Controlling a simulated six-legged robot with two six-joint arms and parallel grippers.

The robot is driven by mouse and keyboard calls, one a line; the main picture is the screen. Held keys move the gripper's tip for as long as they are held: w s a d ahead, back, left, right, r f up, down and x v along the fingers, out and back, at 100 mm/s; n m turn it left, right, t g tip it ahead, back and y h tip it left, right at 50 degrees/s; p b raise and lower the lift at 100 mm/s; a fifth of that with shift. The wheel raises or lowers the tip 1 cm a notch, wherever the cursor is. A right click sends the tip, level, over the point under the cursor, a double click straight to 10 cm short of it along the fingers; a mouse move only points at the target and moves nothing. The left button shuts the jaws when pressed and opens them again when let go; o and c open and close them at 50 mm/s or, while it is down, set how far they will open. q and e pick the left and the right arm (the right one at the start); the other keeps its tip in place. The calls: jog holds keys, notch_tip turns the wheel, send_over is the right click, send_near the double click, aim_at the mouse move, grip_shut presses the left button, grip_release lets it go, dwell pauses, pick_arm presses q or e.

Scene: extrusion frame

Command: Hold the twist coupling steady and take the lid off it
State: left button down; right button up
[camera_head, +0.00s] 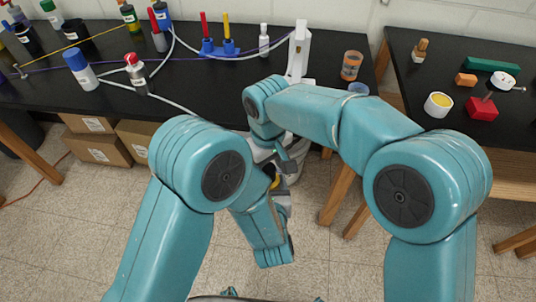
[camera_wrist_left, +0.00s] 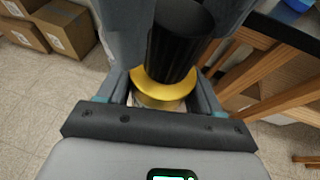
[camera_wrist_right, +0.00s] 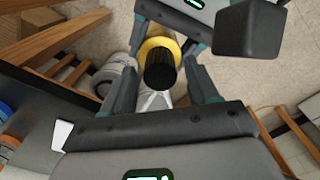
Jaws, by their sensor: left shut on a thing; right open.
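The twist coupling has a yellow collar (camera_wrist_left: 150,88) and a black ribbed lid (camera_wrist_left: 181,42). My left gripper (camera_wrist_left: 163,92) is shut on the coupling, with a finger on each side of the yellow part. In the right wrist view, the lid (camera_wrist_right: 160,72) points toward my right gripper (camera_wrist_right: 163,72), with the yellow collar (camera_wrist_right: 150,44) behind it. The right gripper is open, one finger on either side of the lid. I cannot tell whether the fingers touch it. In the head view, my right gripper (camera_head: 289,157) is low in front of the bench, and the coupling is mostly hidden.
A black bench (camera_head: 215,85) with bottles and pen holders stands behind my arms. A second black table (camera_head: 455,100) at right holds a red block (camera_head: 482,108) and other small items. Cardboard boxes (camera_head: 100,145) sit under the bench. Tiled floor (camera_head: 70,235) lies below.

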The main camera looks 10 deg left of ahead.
jog(key=shift+f, duration=1.15)
jog(key=shift+c, duration=0.2)
jog(key=c, duration=1)
jog(key=shift+n, duration=1)
jog(key=shift+c, duration=0.2)
jog(key=shift+r, duration=0.15)
jog(key=shift+r, duration=1)
